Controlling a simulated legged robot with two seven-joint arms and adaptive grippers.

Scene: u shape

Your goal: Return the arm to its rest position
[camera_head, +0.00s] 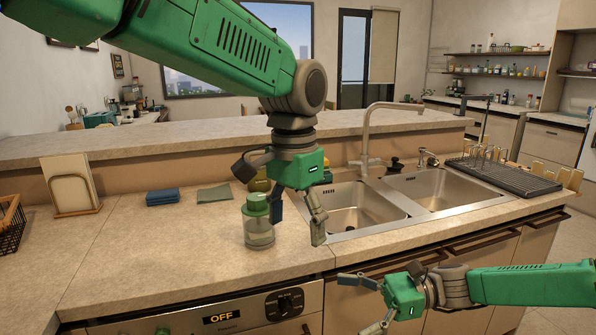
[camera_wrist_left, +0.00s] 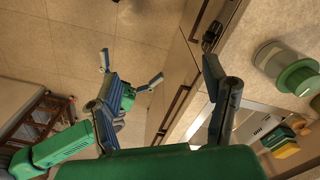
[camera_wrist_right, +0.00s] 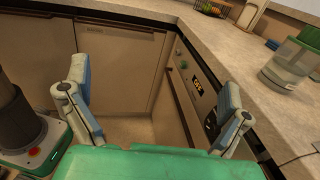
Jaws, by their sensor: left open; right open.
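My left gripper (camera_head: 297,218) is open and empty. It points down above the counter, beside and partly in front of a clear jar with a green lid (camera_head: 259,232). The jar stands upright and shows at the right of the left wrist view (camera_wrist_left: 285,66) and of the right wrist view (camera_wrist_right: 292,65). My right gripper (camera_head: 362,305) is open and empty, low in front of the cabinet doors below the sink. Its forearm comes in from the right. In the right wrist view nothing is between its fingers.
The counter (camera_head: 140,240) holds a blue folded cloth (camera_head: 162,196), a green cloth (camera_head: 214,194) and a board in a holder (camera_head: 70,185). The double sink (camera_head: 365,205) with its faucet (camera_head: 375,125) and a drying rack (camera_head: 500,175) are at right.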

